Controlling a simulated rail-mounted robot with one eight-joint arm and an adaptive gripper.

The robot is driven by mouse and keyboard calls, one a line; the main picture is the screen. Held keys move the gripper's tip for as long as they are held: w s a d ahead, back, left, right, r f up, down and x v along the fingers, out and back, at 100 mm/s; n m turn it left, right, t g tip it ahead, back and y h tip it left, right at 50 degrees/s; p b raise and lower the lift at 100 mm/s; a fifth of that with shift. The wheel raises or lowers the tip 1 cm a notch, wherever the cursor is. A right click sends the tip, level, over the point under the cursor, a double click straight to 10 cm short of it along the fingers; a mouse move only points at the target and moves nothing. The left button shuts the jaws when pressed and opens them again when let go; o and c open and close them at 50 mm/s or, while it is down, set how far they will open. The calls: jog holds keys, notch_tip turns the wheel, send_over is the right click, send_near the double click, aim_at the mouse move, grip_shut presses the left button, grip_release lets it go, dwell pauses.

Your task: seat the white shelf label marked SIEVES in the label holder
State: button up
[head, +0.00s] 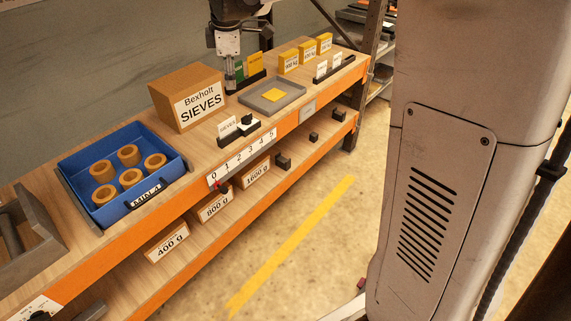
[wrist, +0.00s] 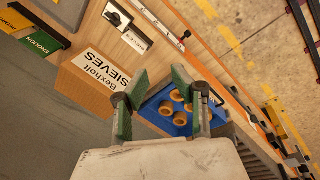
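The small white label marked SIEVES (head: 228,127) stands on the bench beside a white block with a black knob (head: 247,121), in front of the cardboard box. In the wrist view the label (wrist: 136,41) lies beyond the box, toward the bench edge. A dark holder with a text strip (head: 146,195) is on the front of the blue bin. A plain grey plate (head: 308,111) is on the orange bench edge; I cannot tell which is the label holder. My gripper (head: 231,84) is above the back of the bench. In the wrist view its fingers (wrist: 160,108) are apart and empty.
A cardboard box marked Bexholt SIEVES (head: 200,104) stands near the back. A blue bin (head: 92,212) holds several tan rings. A grey tray (head: 258,105) holds a yellow card. Green and yellow cards (head: 255,64) stand behind it. Several yellow blocks stand farther right.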

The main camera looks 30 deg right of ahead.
jog(key=s+r+m+t, duration=0.25)
jog(key=s+m, duration=0.55)
jog(key=s, duration=1)
jog(key=s+f+m+t, duration=0.1)
jog(key=s+f+m, duration=0.2)
jog(key=s, duration=0.3)
jog(key=s+f+m+t, duration=0.1)
jog(key=s+f+m, duration=0.2)
jog(key=s, duration=0.4)
jog(key=shift+s+f+m, duration=0.3)
jog(key=shift+f+m, duration=0.05)
jog(key=shift+m, duration=0.05)
